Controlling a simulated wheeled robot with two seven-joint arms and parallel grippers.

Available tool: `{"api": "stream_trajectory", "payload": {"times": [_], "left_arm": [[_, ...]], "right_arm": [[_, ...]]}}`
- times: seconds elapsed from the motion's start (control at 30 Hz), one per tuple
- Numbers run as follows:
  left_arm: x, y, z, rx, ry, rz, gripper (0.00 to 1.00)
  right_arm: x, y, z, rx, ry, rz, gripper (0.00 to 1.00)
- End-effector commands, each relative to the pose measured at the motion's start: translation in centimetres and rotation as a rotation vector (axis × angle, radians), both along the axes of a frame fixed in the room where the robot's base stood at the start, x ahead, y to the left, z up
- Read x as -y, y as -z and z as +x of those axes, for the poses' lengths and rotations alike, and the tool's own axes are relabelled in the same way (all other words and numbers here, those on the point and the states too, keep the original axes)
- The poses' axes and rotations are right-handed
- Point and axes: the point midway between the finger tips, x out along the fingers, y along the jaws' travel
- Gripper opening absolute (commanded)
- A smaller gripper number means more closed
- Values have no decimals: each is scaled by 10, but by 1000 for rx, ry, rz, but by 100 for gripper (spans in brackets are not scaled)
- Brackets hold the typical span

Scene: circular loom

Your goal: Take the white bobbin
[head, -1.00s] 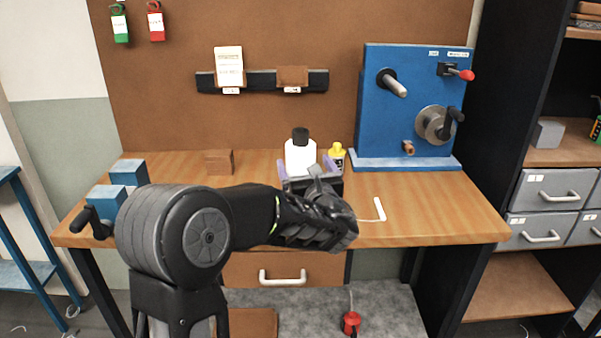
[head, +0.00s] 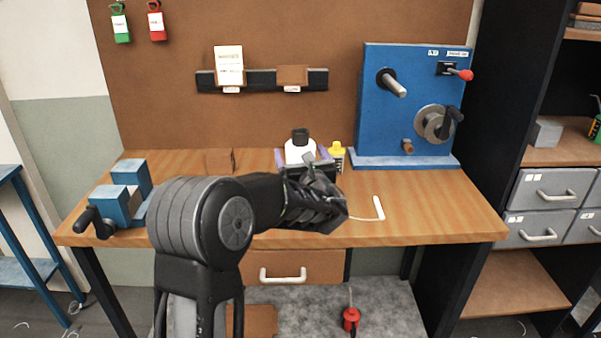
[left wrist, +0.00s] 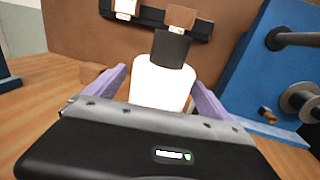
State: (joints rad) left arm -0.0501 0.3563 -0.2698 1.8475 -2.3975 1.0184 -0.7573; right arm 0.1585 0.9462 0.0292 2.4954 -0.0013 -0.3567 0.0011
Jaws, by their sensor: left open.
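A slim white piece (head: 379,208) with a thin white thread lies on the right front of the workbench; it looks like the bobbin. A white bottle-shaped thing (head: 300,152) with a black cap stands upright towards the back of the bench, and it also shows in the left wrist view (left wrist: 160,85). My left gripper (head: 301,156) is open, its lavender fingers on either side of the white bottle shape. In the left wrist view its fingers (left wrist: 158,80) show gaps to the bottle shape's sides. The bottle shape's lower part is hidden by the gripper body. My right gripper is not in view.
A small yellow bottle (head: 337,157) stands close right of the left gripper. A blue machine (head: 385,130) with handles stands at the back right. A blue vise (head: 122,203) is at the left edge, a brown block (head: 219,161) behind. The right bench top is mostly clear.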

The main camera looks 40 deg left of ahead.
Motion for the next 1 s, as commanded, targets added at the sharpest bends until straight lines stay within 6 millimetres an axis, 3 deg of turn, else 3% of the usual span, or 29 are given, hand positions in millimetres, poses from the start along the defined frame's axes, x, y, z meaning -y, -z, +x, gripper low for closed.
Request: {"api": "stream_trajectory", "payload": {"times": [0.23, 1.0], "left_arm": [[0, 0, 0, 0, 0, 0, 92], [0, 0, 0, 0, 0, 0, 29]], "right_arm": [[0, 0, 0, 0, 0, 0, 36], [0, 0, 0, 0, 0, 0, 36]]}}
